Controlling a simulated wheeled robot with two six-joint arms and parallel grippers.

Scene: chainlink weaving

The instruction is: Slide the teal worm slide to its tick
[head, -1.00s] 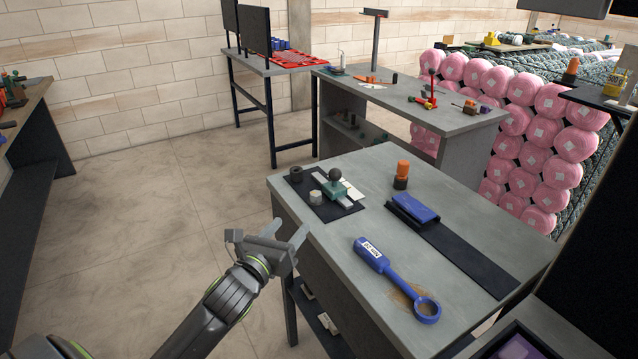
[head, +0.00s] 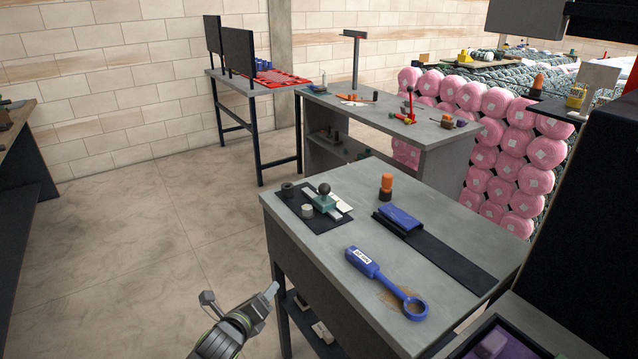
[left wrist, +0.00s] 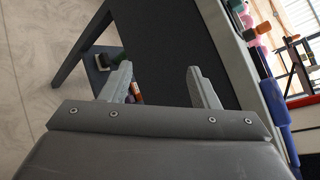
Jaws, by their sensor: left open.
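The teal worm slide (head: 324,204) with a dark ball knob sits on a pale strip (head: 342,202) on the black mat (head: 334,222), at the bench's far left corner. The tick is too small to make out. My left gripper (head: 242,298) is low beside the bench's left side, well apart from the slide. In the left wrist view its two fingers (left wrist: 160,88) are apart with nothing between them, facing the bench's dark side. My right gripper is in neither view.
On the bench (head: 300,240) lie a blue ring wrench (head: 385,281), a blue block (head: 401,217) on a dark strip, an orange-topped bottle (head: 386,187), a pale hex piece (head: 307,211) and a dark ring (head: 288,189). Open floor (head: 130,260) lies to the left.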

